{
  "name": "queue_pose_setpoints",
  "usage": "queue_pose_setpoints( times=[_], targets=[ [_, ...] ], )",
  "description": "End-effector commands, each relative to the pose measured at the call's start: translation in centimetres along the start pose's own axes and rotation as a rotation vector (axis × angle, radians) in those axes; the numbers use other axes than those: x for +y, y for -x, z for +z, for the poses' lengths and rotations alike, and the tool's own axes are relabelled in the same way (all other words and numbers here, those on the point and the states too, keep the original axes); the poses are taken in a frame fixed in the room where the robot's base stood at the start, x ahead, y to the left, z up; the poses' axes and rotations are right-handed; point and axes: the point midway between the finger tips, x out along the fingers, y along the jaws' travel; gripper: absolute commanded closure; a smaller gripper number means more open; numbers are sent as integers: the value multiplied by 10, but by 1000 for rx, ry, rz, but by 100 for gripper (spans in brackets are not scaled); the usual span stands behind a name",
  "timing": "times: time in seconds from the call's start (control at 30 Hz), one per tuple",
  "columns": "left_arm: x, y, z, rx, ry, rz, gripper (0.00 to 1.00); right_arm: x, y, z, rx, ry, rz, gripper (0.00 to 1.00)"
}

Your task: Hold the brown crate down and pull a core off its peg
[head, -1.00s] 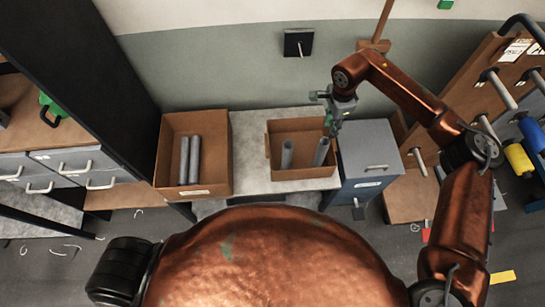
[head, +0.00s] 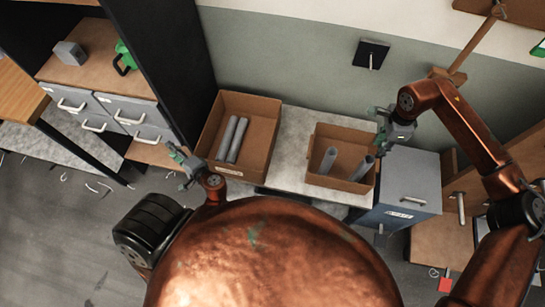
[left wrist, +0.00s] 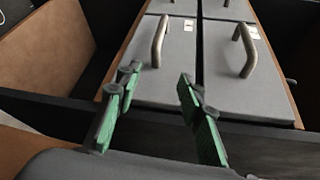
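A brown crate (head: 342,188) stands on the grey bench top in the head view. Inside it one grey core (head: 327,161) is nearly upright and another (head: 362,168) leans to the right. Any pegs under them are hidden. My right gripper (head: 377,128) is at this crate's back right corner. Whether it touches the rim or is shut, I cannot tell. My left gripper (head: 181,164) is left of a second brown crate, apart from it. In the left wrist view its two green fingers (left wrist: 160,85) are spread with nothing between them.
The second brown crate (head: 210,135) holds two grey cores (head: 232,140) lying side by side. A grey-blue cabinet (head: 410,180) stands right of the bench. A black panel (head: 155,60) and grey drawers (head: 130,115) are at the left. Bare bench top (head: 290,150) separates the crates.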

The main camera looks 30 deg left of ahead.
Motion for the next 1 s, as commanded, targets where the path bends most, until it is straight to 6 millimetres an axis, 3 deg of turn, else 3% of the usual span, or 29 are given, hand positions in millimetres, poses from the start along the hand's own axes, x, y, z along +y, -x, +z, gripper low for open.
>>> queue_pose_setpoints(
  times=[0.03, 0.13, 0.2, 0.27, 0.5, 0.7, 0.9, 1.0],
  targets=[
    [-28, 5, 6, -26, 27, -59, 64, 0, 0, 0, 0, 0, 0, 71],
    [-81, 25, 10, -56, 111, -178, 64, 0, 0, 0, 0, 0, 0, 71],
    [-107, 51, -8, -19, 220, -234, 64, 0, 0, 0, 0, 0, 0, 71],
    [-110, 71, -37, 52, 316, -233, 64, 0, 0, 0, 0, 0, 0, 71],
    [-83, 148, -149, 344, 604, -81, 64, 0, 0, 0, 0, 0, 0, 71],
    [-53, 225, -228, 561, 819, 115, 64, 0, 0, 0, 0, 0, 0, 71],
    [-18, 314, -288, 739, 1037, 377, 64, 0, 0, 0, 0, 0, 0, 71],
    [2, 354, -309, 795, 1139, 525, 64, 0, 0, 0, 0, 0, 0, 71]
  ],
)
